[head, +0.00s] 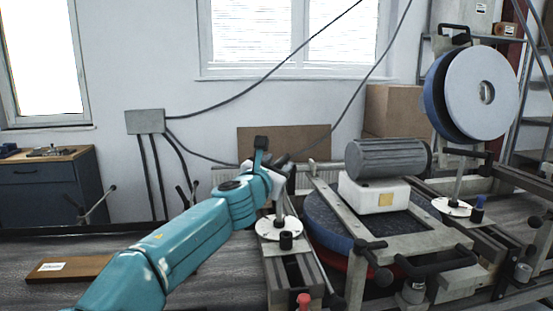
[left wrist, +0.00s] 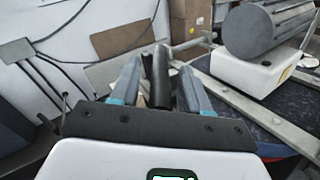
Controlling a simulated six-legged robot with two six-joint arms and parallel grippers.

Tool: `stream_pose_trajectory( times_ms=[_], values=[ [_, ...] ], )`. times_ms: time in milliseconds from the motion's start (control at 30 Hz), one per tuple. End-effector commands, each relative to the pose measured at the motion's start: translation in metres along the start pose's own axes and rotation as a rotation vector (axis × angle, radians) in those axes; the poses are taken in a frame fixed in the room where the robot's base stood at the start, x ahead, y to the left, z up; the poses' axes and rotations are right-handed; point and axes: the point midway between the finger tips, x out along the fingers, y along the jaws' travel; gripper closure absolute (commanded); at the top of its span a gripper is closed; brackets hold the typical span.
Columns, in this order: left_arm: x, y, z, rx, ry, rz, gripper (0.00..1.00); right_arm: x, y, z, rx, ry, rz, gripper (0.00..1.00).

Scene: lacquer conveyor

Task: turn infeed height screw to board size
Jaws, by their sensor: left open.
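My left gripper (head: 270,168) is raised above a white round dial plate (head: 280,228) on a vertical screw, at the near left of the machine. In the left wrist view its two fingers (left wrist: 159,72) are open. A dark rounded bar (left wrist: 160,82), seemingly the screw's crank handle, shows between them; I cannot tell whether they touch it. The gripper hides most of the screw's top in the head view. A similar screw with a white dial plate (head: 452,207) stands farther right. My right gripper is not in view.
The grey motor (head: 388,160) on its white box (head: 374,195) sits right of the gripper, above a blue belt disc (head: 330,221). Black clamp levers and metal rails crowd the front. A grey wall box (head: 145,121) with cables and a brown board (head: 285,143) are behind.

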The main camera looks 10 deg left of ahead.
Motion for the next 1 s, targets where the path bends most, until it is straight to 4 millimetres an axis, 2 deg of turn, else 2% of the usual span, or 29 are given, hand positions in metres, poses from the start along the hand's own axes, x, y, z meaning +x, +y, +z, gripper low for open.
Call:
stream_pose_trajectory(
  times_ms=[267,367,400,433,1000],
  values=[
    [0.0024,0.0003,-0.0012,0.000,0.000,0.000,0.54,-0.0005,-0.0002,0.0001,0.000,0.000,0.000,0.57],
    [0.0023,0.0001,-0.0011,0.000,0.000,0.000,0.83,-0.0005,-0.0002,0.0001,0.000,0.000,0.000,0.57],
    [0.0022,0.0002,-0.0010,0.000,0.000,0.000,0.96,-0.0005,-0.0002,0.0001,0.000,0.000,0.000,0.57],
    [0.0022,0.0003,-0.0010,0.000,0.000,0.000,1.00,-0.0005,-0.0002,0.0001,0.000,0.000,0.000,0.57],
    [0.0021,0.0043,0.0007,0.001,-0.017,-0.053,1.00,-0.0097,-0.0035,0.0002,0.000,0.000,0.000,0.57]
  ],
)
